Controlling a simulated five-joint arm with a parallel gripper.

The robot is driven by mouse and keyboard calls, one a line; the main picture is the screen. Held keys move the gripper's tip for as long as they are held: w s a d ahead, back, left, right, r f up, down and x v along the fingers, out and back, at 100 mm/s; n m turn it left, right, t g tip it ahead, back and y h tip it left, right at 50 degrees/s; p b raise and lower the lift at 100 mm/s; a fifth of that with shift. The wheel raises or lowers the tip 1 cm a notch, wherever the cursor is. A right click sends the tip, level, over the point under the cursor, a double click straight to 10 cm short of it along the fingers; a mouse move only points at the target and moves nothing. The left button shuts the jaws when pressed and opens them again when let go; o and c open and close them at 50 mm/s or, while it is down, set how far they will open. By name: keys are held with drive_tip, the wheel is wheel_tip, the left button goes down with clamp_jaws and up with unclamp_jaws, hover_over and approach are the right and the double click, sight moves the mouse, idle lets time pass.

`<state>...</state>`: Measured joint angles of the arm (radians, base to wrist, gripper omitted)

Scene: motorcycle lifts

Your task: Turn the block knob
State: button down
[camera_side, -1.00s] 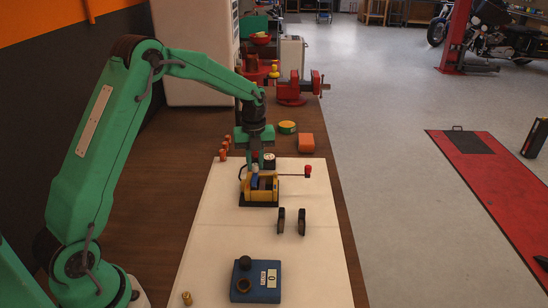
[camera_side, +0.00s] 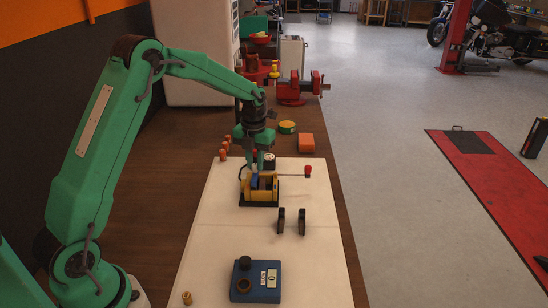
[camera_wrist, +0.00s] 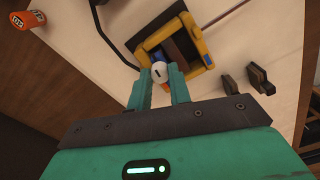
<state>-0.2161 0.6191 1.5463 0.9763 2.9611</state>
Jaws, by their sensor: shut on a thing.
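A yellow block with a dark base (camera_side: 260,198) sits on the white mat in the side view. It also shows in the wrist view as a yellow frame (camera_wrist: 202,46) around blue and brown parts. A round white-faced knob with a dark mark (camera_wrist: 159,72) is at the block's near edge in the wrist view. My gripper (camera_wrist: 160,78) is shut on this knob, one green finger on each side. In the side view my gripper (camera_side: 256,168) points down at the block, and the fingers partly hide the held part. A thin rod with a red end (camera_side: 308,170) sticks out right.
Two dark upright pieces (camera_side: 291,222) stand in front of the block. A blue box with a display (camera_side: 262,290) and a brass piece (camera_side: 187,298) are nearer. An orange block (camera_side: 306,143), a green-yellow tin (camera_side: 287,127) and a red vise (camera_side: 297,88) stand behind.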

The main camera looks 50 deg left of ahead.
sight(255, 165)
drive_tip(key=c, duration=1.3)
unclamp_jaws()
drive_tip(key=shift+r, duration=0.15)
drive_tip(key=shift+r, duration=3.75)
